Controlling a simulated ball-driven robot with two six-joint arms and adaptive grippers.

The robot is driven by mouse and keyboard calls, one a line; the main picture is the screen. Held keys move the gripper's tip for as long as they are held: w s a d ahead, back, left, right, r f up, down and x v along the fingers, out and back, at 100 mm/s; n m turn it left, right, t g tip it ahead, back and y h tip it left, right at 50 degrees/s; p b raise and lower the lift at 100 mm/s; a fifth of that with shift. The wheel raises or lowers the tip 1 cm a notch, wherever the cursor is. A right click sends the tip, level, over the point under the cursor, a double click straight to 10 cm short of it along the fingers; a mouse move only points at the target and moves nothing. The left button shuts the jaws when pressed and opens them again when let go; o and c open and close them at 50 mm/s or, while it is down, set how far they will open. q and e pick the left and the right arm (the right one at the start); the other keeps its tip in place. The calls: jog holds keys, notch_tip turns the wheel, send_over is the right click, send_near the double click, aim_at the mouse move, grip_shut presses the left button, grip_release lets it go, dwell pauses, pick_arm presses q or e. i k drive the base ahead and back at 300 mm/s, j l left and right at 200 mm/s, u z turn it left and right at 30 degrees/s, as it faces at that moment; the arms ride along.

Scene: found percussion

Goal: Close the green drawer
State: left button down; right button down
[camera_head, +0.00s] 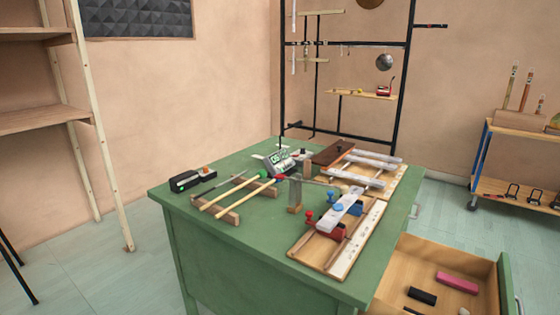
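The green drawer (506,284) is part of the green desk (257,242) and is pulled open on its right side, at the lower right of the picture. Its inside is bare wood. A pink block (457,282), a dark block (422,296) and a few small items lie in it. The green front panel of the drawer stands well away from the desk, at the right. A handle on the front is only partly seen at the edge. Neither of my grippers is in view.
A black rack (398,95) stands behind. A wheeled cart (483,160) is at the right. Floor (440,215) is clear between the drawer and cart.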

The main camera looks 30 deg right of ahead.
aim_at(415, 261)
jog(key=l+z, duration=0.15)
jog(key=z, duration=0.3)
jog(key=k+l+z, duration=0.1)
jog(key=z, duration=0.3)
jog(key=l+z, duration=0.25)
jog(key=z, duration=0.2)
jog(key=l+z, duration=0.15)
jog(key=z, duration=0.3)
jog(key=i+l, duration=0.1)
jog(key=l, duration=0.65)
